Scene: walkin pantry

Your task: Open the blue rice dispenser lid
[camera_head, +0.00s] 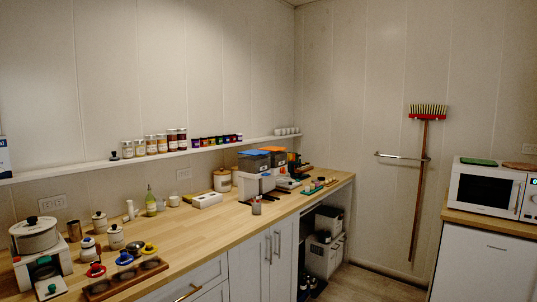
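The rice dispenser with a blue lid (254,153) stands toward the far end of the wooden counter, against the back wall. Its lid looks flat and closed on top of the grey body (252,164), though it is small at this distance. A similar dispenser with an orange lid (273,149) stands close beside it on the right. A white appliance in front hides the lower part of the blue-lidded dispenser. Neither of my grippers is in view.
The wooden counter (190,226) has a clear middle stretch. Jars and pots crowd its near left end. A narrow shelf (100,165) with jars runs above it. A broom (421,170) hangs on the far wall. A microwave (486,189) stands on the right cabinet.

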